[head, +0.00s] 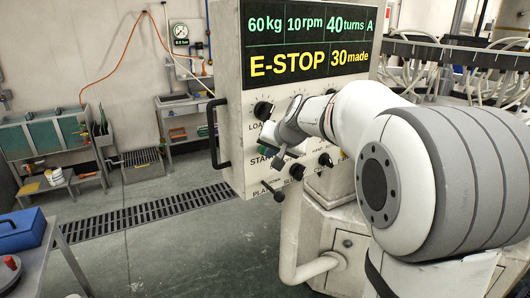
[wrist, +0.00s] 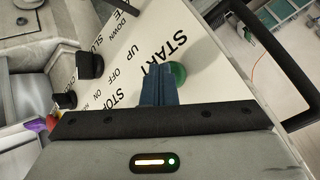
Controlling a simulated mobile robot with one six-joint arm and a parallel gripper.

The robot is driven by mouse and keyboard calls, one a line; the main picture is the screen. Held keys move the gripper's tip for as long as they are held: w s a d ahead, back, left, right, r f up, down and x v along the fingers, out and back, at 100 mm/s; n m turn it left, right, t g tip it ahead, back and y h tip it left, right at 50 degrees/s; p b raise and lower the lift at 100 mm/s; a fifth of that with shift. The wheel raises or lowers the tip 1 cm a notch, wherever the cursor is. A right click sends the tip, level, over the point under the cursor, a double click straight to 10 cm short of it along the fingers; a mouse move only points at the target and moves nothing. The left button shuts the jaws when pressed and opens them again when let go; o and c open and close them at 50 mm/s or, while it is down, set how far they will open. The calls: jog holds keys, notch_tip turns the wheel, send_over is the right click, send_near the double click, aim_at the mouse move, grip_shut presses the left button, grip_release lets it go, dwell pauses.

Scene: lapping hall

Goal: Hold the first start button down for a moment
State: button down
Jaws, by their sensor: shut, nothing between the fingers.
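The green start button (wrist: 178,72) sits on the white control panel (wrist: 130,50) beside the word START in the wrist view. My gripper (wrist: 158,72) is shut and empty, and its dark fingertips stand at the button, partly covering it. I cannot tell whether they touch it or whether it is pressed in. In the head view my gripper (head: 277,160) is in front of the panel's lower part, by the START label, and mostly hides the button.
The panel's display (head: 308,38) reads E-STOP and 30 made. Black knobs (head: 297,172) sit close to my gripper. A black handle (head: 213,135) sticks out at the panel's left edge. A blue box (head: 22,230) stands on a table at lower left. Open floor lies between.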

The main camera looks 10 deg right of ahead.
jog(key=shift+s, duration=0.1)
dwell(0.6)
jog(key=shift+s+d+b, duration=0.35)
jog(key=shift+s+b, duration=0.3)
jog(key=shift+s, duration=0.05)
jog(key=shift+s+d+b, duration=0.35)
jog(key=shift+s+b, duration=0.15)
jog(key=shift+s, duration=0.25)
jog(key=shift+s+d+b, duration=0.3)
jog(key=shift+s+b, duration=0.15)
jog(key=shift+s, duration=0.35)
jog(key=shift+s+d+b, duration=0.35)
jog(key=shift+s+b, duration=0.15)
jog(key=shift+s, duration=0.25)
jog(key=s+f+n+g+h, duration=0.1)
jog(key=s+f, duration=0.3)
jog(key=s, duration=0.5)
jog(key=s+f+n+g+h, duration=0.1)
jog(key=s+f+g, duration=0.1)
jog(key=s+f, duration=0.3)
jog(key=s+a+f+n+g, duration=0.1)
jog(key=s+f, duration=0.4)
jog(key=s, duration=0.7)
jog(key=shift+s+f+n+g+h, duration=0.15)
jog(key=shift+s+n+g+h, duration=0.25)
jog(key=shift+g, duration=0.2)
